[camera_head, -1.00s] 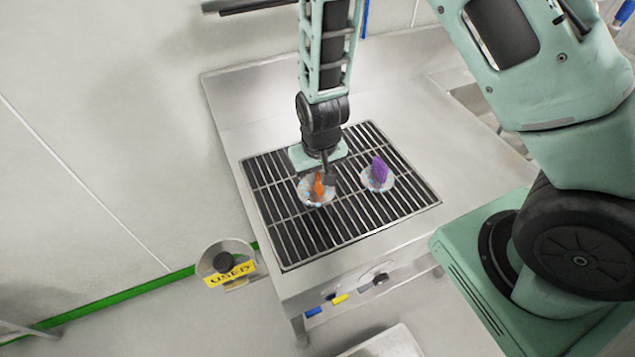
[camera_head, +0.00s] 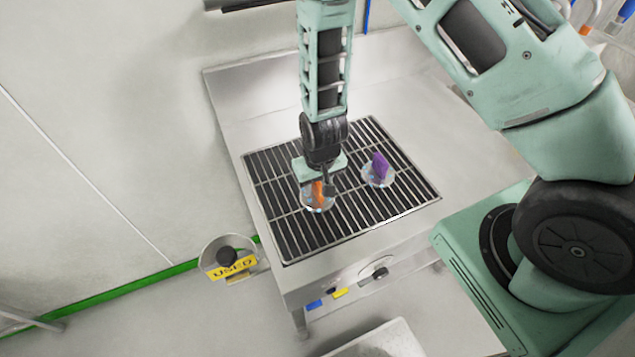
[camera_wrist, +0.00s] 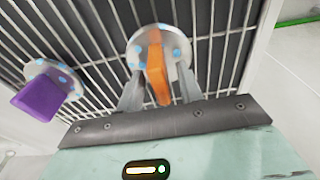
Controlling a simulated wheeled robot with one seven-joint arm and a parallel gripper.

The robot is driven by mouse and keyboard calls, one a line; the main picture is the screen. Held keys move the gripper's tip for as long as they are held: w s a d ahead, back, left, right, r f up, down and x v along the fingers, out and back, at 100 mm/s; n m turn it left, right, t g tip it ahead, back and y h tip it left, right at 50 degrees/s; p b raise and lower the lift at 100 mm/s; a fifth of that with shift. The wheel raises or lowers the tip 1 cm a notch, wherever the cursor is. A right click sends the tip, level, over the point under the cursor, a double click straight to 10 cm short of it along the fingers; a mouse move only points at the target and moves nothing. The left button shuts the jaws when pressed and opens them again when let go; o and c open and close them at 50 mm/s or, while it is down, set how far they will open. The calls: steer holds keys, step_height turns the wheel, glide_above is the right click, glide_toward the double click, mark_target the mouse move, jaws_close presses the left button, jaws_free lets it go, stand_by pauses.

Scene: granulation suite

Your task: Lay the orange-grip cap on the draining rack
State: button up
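The orange-grip cap (camera_head: 317,203) is a clear, round disc with blue dots and an upright orange grip. It appears to lie flat on the dark slatted draining rack (camera_head: 290,240), left of the purple-grip cap. In the wrist view, the orange grip (camera_wrist: 156,70) stands between the two fingers of my gripper (camera_wrist: 160,88). The fingers are spread on either side with visible gaps, so my gripper looks open around the grip. In the head view, my gripper (camera_head: 323,182) hides part of the cap.
A purple-grip cap (camera_head: 379,170) sits on the rack to the right, close by; it also shows in the wrist view (camera_wrist: 42,98). A yellow USED sign (camera_head: 232,268) is on a round holder left of the steel stand. The rack's front slats are bare.

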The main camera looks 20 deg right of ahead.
mark_target(320, 186)
steer(key=shift+r, duration=0.1)
step_height(320, 186, up, 11)
steer(key=s+b, duration=0.1)
steer(key=b, duration=0.1)
steer(key=s+a+r+n, duration=0.3)
steer(key=s+r+n, duration=0.1)
steer(key=s+r, duration=0.3)
steer(key=s+a+r+n+g, duration=0.1)
steer(key=s+a+r+n, duration=0.2)
steer(key=s+r, duration=0.5)
steer(key=s, duration=0.4)
steer(key=shift+n+y, duration=0.3)
steer(key=shift+n, duration=0.1)
steer(key=shift+s+a+r, duration=0.1)
